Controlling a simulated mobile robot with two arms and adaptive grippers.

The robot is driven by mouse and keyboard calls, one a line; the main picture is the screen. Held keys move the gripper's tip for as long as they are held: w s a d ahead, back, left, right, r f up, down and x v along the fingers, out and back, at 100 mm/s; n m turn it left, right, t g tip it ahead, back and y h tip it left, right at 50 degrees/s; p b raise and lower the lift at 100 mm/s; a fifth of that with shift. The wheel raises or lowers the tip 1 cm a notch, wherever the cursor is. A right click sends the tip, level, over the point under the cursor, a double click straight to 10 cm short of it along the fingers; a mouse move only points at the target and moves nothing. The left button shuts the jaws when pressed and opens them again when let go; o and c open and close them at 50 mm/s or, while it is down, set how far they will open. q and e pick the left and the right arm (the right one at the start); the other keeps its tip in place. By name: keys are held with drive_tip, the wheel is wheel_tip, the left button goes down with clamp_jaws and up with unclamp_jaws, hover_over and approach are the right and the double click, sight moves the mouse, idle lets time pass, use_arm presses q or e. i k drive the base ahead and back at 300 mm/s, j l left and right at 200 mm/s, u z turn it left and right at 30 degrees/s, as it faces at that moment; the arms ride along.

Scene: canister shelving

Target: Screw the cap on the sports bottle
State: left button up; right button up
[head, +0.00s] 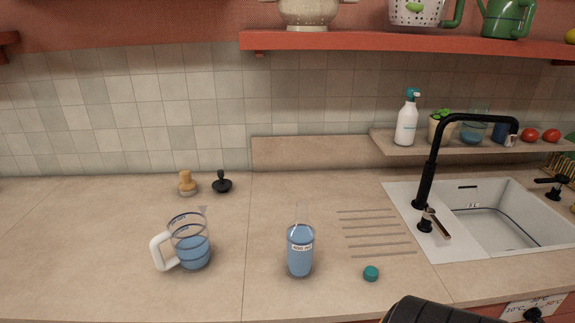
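The sports bottle (300,254) stands upright on the counter, right of the picture's middle. It is clear, with blue liquid inside and a small white label, and its narrow top is uncapped. A small round teal cap (371,273) lies on the counter to the right of the bottle, apart from it and near the front edge. My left gripper is not in view. A black part at the bottom edge, right of the middle, looks like part of my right arm; no fingers of my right gripper show.
A clear jug (190,244) with blue liquid and a white handle stands left of the bottle. Two small tampers (187,184) (222,182) stand behind it. A sink (500,222) with a black tap (430,165) is at the right. The counter between jug and bottle is clear.

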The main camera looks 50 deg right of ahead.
sight(300, 235)
drive_tip(key=l+z, duration=0.15)
drive_tip(key=z, duration=1.45)
drive_tip(key=i, duration=0.3)
